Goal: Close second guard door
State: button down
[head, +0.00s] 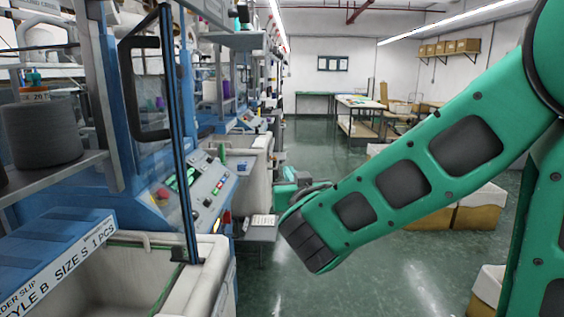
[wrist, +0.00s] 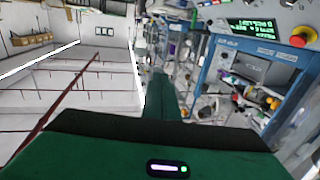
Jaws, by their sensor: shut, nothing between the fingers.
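A guard door (head: 157,190) with a clear pane, blue frame and black handle (head: 143,88) stands on the near blue knitting machine at left in the head view. It looks swung out toward the aisle. A second blue machine (head: 238,128) stands behind it; I cannot make out how its guard door stands. My gripper (wrist: 162,78) shows in the wrist view as a green body with narrow fingers together, holding nothing and apart from any door.
A control panel with a red knob (wrist: 303,37) is at the wrist view's upper right. A bin (head: 105,275) sits under the near machine. Cartons (head: 478,208) stand at the right. A table (head: 358,105) is farther back. The green aisle floor (head: 330,160) has free room.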

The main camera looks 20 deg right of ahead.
jog(key=w+d, duration=0.1)
jog(key=w, duration=1.2)
dwell(1.3)
jog(key=shift+s, duration=0.1)
